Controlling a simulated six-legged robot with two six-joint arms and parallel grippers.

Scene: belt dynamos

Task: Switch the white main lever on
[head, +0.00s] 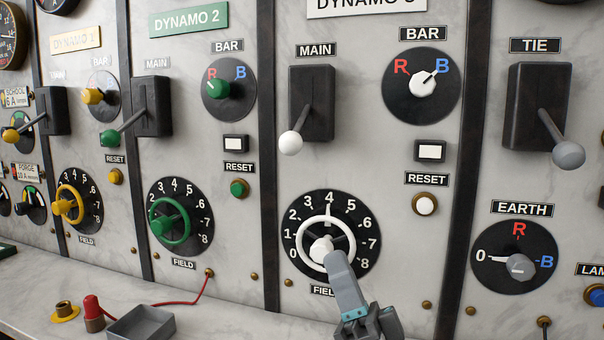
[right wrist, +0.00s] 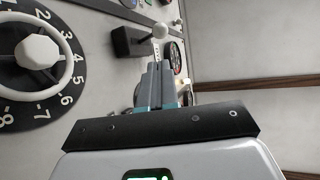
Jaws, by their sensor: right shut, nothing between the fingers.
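The white main lever (head: 291,143) is on the panel under a MAIN label, with its white ball hanging at the lower end of a black housing (head: 315,95). My right gripper (head: 335,258) is shut and empty. In the head view it is below the lever and overlaps the lower part of the white field wheel (head: 312,220); I cannot tell whether they touch. Its fingers (right wrist: 155,75) show in the right wrist view. My left gripper is not in view.
The white field dial (right wrist: 38,52) fills the left of the right wrist view. White bar knob (head: 422,83) and white reset button (head: 425,205) are right of the lever. Grey tie lever (head: 568,154) projects farther right. A grey tray (head: 143,322) sits on the ledge.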

